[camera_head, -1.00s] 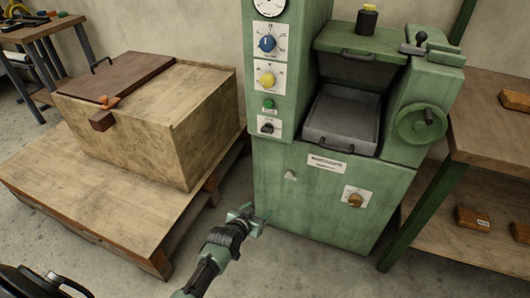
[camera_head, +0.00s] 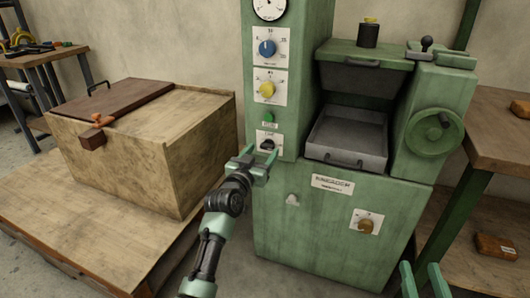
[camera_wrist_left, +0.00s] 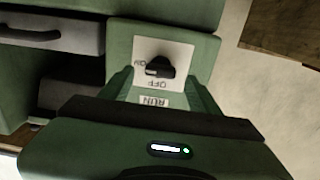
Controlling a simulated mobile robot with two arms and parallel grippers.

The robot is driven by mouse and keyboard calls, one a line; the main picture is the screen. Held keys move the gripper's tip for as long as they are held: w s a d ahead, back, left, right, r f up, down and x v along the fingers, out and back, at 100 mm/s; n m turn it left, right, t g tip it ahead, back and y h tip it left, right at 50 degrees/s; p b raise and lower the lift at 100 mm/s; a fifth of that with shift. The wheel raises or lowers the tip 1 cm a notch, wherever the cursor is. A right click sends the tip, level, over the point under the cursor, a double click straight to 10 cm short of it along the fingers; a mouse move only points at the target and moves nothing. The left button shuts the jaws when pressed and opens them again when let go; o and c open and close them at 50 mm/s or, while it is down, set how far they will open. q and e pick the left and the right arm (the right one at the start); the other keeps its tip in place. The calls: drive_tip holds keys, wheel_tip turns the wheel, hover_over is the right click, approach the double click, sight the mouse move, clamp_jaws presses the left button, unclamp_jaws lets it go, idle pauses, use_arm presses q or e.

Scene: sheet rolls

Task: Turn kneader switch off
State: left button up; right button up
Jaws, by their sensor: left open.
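The kneader switch is a small black rotary knob (camera_head: 267,144) on a white plate, low on the green machine's control column. In the left wrist view the knob (camera_wrist_left: 160,67) shows upside down, with OFF and RUN lettering below it. I cannot tell its exact setting. My left gripper (camera_head: 260,158) is open and empty just in front of the plate. In the left wrist view its fingers (camera_wrist_left: 162,82) stand on either side of the knob, apart from each other; contact cannot be told. My right gripper (camera_head: 423,280) shows at the bottom right, its fingers apart and empty.
Above the switch are a green button (camera_head: 269,117), a yellow knob (camera_head: 267,90), a blue knob (camera_head: 267,48) and a gauge. A metal tray (camera_head: 345,138) and handwheel (camera_head: 433,132) are to the right. A wooden chest (camera_head: 130,160) stands left.

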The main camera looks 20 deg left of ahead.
sight(267, 147)
use_arm(q)
drive_tip(key=shift+w+b, duration=0.35)
drive_tip(key=shift+w, duration=1)
use_arm(e)
drive_tip(key=shift+s+a+r+t+y, duration=0.15)
drive_tip(key=shift+r+t, duration=0.5)
drive_tip(key=shift+r, duration=0.4)
drive_tip(key=shift+s+r+t+y, duration=0.15)
drive_tip(key=shift+r+t, duration=0.5)
drive_tip(key=shift+r, duration=0.35)
